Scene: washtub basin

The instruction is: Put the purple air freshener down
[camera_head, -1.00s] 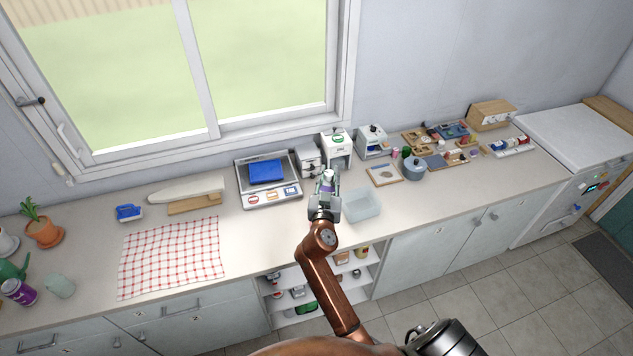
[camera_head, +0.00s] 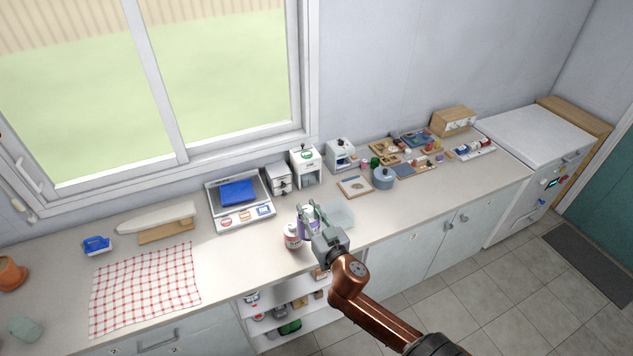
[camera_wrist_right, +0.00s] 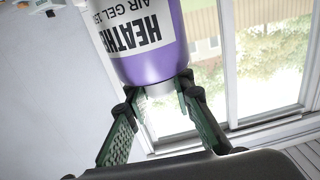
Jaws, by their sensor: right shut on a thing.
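The purple air freshener (camera_wrist_right: 160,48) fills the top of the right wrist view, with a white label reading "HEATHE… AIR GEL". My right gripper (camera_wrist_right: 160,93) is shut on its narrow grey end, one green finger on each side. In the head view, my right gripper (camera_head: 308,212) is over the front part of the counter with the purple air freshener (camera_head: 304,228) between its fingers, partly hidden. I cannot tell whether the air freshener touches the counter. My left gripper is not in view.
A white jar with a red band (camera_head: 292,237) is close left of the air freshener. A clear tub (camera_head: 341,215) is just right of the gripper. A scale (camera_head: 224,215) with a blue tray is behind left. Bare counter (camera_head: 235,255) lies left, beside a checked cloth (camera_head: 150,285).

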